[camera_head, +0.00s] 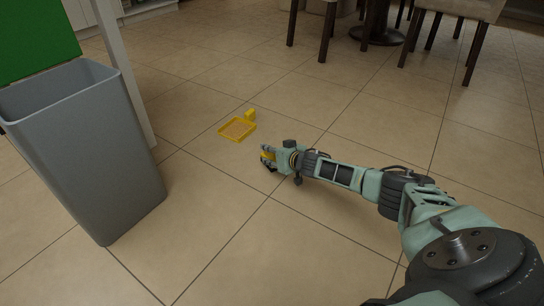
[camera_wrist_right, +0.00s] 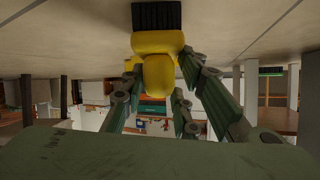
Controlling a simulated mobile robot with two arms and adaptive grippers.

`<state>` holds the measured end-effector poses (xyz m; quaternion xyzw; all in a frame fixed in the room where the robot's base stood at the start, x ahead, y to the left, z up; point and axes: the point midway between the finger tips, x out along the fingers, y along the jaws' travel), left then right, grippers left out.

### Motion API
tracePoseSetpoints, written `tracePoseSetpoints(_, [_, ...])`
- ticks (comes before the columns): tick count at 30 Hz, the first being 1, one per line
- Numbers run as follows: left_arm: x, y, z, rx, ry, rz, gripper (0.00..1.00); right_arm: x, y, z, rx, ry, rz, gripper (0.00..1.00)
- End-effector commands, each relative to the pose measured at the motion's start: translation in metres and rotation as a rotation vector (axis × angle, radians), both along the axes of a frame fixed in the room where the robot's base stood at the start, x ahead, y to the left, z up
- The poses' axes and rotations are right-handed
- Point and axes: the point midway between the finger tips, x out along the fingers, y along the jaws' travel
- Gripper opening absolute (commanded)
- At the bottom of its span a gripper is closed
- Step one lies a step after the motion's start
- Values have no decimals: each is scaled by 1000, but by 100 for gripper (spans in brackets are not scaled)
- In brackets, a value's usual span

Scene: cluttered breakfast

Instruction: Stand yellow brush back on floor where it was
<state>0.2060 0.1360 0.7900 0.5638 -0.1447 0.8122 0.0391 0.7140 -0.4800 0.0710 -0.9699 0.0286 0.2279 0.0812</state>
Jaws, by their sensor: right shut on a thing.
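The yellow brush (camera_wrist_right: 160,70) is between the fingers of my right gripper (camera_head: 268,158), which is shut on it. In the right wrist view (camera_wrist_right: 178,88) the fingers close on its yellow handle, and its dark bristles (camera_wrist_right: 157,15) point to the top of the picture, toward the floor. In the head view only a small yellow part of the brush (camera_head: 267,155) shows, low over the tiles. I cannot tell whether the bristles touch the floor. My left gripper is not in view.
A yellow dustpan (camera_head: 238,129) with brown matter in it lies on the floor just beyond my right gripper. A grey bin (camera_head: 85,150) with a green lid (camera_head: 35,35) stands at the left. Chairs (camera_head: 465,10) and a table base (camera_head: 376,30) stand at the back. The tiles in front are clear.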

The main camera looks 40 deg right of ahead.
Motion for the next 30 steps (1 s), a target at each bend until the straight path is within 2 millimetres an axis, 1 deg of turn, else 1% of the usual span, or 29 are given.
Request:
tracePoseSetpoints(6, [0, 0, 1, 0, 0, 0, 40, 0, 0, -2, 0, 0, 1, 0])
tracePoseSetpoints(7, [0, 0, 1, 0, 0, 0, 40, 0, 0, -2, 0, 0, 1, 30])
tracePoseSetpoints(12, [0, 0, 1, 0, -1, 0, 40, 0, 0, -2, 0, 0, 1, 45])
tracePoseSetpoints(13, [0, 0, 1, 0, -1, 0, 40, 0, 0, -2, 0, 0, 1, 47])
tracePoseSetpoints(21, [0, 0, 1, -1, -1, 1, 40, 0, 0, -2, -1, 0, 0, 47])
tracePoseSetpoints(24, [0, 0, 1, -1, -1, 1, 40, 0, 0, 2, -1, 0, 0, 47])
tracePoseSetpoints(28, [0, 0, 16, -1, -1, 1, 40, -13, 1, 7, 2, 5, 1, 47])
tracePoseSetpoints(30, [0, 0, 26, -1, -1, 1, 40, -21, 1, 14, 3, 5, 1, 47])
